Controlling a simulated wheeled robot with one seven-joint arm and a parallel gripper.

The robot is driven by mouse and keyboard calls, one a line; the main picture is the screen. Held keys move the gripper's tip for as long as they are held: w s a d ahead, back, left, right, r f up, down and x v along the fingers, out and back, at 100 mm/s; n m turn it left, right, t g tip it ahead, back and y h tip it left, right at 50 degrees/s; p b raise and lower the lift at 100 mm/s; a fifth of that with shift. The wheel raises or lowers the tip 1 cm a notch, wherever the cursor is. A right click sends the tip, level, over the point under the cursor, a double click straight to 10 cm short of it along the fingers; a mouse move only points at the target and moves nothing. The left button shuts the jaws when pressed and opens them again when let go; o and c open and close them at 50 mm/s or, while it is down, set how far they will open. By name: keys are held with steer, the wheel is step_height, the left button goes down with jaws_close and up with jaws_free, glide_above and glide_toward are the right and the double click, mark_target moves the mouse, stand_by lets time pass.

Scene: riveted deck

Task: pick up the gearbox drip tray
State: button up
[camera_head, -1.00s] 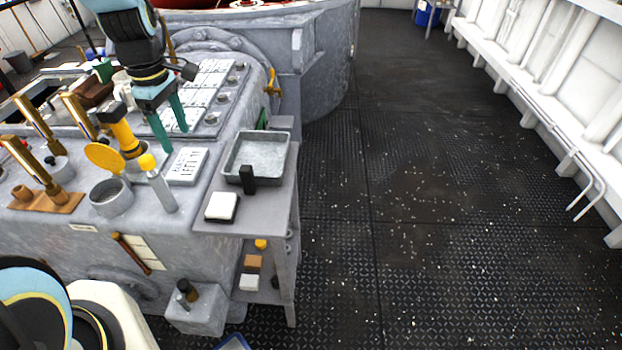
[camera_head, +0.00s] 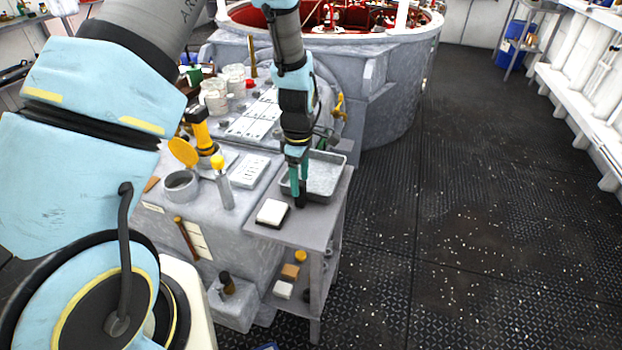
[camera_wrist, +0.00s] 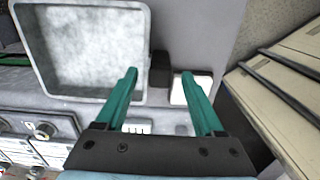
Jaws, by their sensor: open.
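The gearbox drip tray is a shallow grey square metal tray (camera_head: 325,178) on a narrow side shelf (camera_head: 322,231). In the wrist view the tray (camera_wrist: 92,45) fills the upper left. A small black block (camera_wrist: 160,68), apparently its handle, stands at its near edge. My gripper (camera_head: 297,184) points down over that edge and hides part of the tray in the head view. In the wrist view its teal fingers (camera_wrist: 159,78) are open, and the black block shows between the fingertips. I see no clear contact.
A white pad on a black base (camera_head: 272,212) lies on the shelf close to the tray. A yellow-topped metal cylinder (camera_head: 221,183) and a labelled white plate (camera_head: 249,170) stand on the casing at left. The deck floor (camera_head: 470,230) at right is open.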

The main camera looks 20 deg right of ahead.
steer(key=shift+f, duration=1.25)
steer(key=shift+c, duration=0.2)
jaws_close()
